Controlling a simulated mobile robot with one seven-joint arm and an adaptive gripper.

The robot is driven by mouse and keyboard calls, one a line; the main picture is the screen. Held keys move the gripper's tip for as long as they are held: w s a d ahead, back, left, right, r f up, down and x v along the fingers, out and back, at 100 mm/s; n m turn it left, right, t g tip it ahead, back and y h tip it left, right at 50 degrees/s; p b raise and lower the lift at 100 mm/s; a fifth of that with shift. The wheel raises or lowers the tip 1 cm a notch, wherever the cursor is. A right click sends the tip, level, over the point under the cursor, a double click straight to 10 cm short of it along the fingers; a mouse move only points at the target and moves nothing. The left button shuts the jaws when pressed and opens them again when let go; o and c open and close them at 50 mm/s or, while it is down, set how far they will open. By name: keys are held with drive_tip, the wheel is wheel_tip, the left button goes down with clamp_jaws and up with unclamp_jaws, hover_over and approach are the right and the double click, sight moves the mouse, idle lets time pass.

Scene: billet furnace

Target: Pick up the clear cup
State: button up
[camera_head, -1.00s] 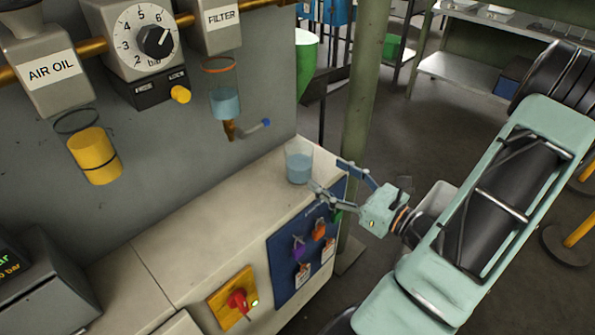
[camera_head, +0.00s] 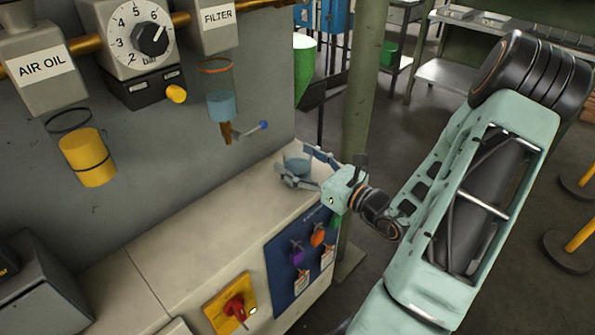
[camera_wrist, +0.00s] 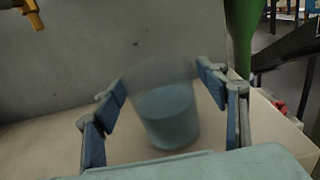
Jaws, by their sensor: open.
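The clear cup (camera_head: 297,163) stands upright at the far end of the beige counter top (camera_head: 215,222), with bluish liquid in it. In the wrist view the cup (camera_wrist: 168,112) is slightly blurred and sits between the two blue-padded fingers. My gripper (camera_head: 303,167) is open, with one finger on each side of the cup; in the wrist view the gripper (camera_wrist: 165,105) shows a gap beside the cup on both sides. In the head view the fingers partly hide the cup.
A grey panel with a filter bowl (camera_head: 221,103) and a small blue-tipped valve lever (camera_head: 262,126) rises behind the counter. A green post (camera_head: 364,90) stands just beyond the counter's end. A blue board with tags (camera_head: 300,258) and a red switch (camera_head: 236,305) are on the front face.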

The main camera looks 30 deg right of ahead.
drive_tip(key=shift+c, duration=0.6)
drive_tip(key=c, duration=1.1)
drive_tip(key=shift+r, duration=0.15)
drive_tip(key=shift+c, duration=0.2)
